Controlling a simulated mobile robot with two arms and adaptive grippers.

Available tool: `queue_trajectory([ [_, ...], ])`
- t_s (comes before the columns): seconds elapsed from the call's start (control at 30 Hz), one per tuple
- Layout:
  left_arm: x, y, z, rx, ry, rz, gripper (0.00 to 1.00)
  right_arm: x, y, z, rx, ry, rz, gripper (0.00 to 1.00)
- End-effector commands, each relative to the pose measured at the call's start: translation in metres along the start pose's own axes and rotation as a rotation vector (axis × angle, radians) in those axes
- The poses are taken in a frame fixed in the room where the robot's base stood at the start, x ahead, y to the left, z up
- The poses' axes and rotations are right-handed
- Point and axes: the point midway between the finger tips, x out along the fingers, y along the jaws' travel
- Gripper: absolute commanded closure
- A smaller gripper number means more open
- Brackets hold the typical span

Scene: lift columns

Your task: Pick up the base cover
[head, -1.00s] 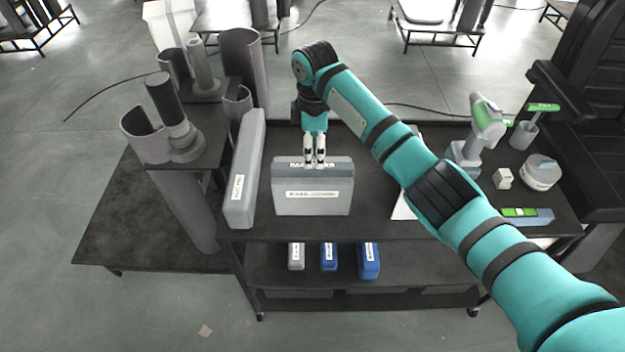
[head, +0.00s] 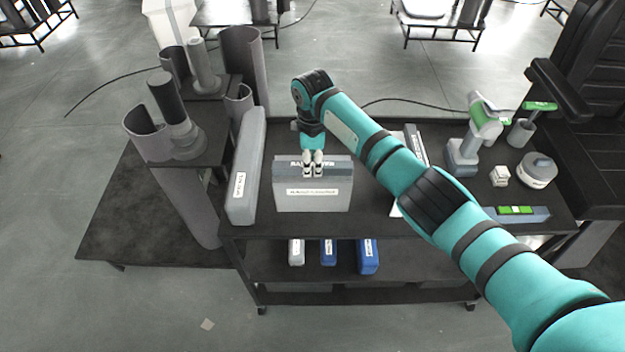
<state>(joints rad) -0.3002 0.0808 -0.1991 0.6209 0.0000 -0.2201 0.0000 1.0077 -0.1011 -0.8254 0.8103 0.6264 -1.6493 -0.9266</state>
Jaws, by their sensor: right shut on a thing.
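The base cover (head: 312,200) is a grey box-like part with a white label on its front and lettering along its top edge. It stands upright on the top of the black cart (head: 390,222). My right gripper (head: 313,174) comes down on it from above, and its fingers are shut on the cover's top edge. The fingers hide part of the lettering. I cannot tell whether the cover is clear of the cart top. My left gripper is not in view.
A tall grey panel (head: 245,170) stands close left of the cover. A green-and-grey drill (head: 478,130), a small white block (head: 499,176), a round container (head: 539,170) and a level (head: 516,213) are at right. Blue boxes (head: 368,257) sit on the lower shelf.

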Motion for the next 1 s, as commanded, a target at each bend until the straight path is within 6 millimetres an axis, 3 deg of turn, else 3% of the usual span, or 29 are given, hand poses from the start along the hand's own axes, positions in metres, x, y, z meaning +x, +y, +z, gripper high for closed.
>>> queue_trajectory([
  [0.1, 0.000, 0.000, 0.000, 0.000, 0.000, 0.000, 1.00, 0.000, 0.000, 0.000, 0.000, 0.000, 0.000, 1.00],
  [0.63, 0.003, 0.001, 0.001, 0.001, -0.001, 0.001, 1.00, -0.004, 0.001, 0.000, 0.000, 0.001, 0.002, 1.00],
  [0.87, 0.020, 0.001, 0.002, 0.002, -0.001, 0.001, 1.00, -0.033, 0.002, -0.001, 0.000, 0.004, 0.008, 1.00],
  [1.0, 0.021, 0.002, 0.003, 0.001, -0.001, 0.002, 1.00, -0.035, -0.025, 0.000, -0.003, 0.004, 0.001, 1.00],
])
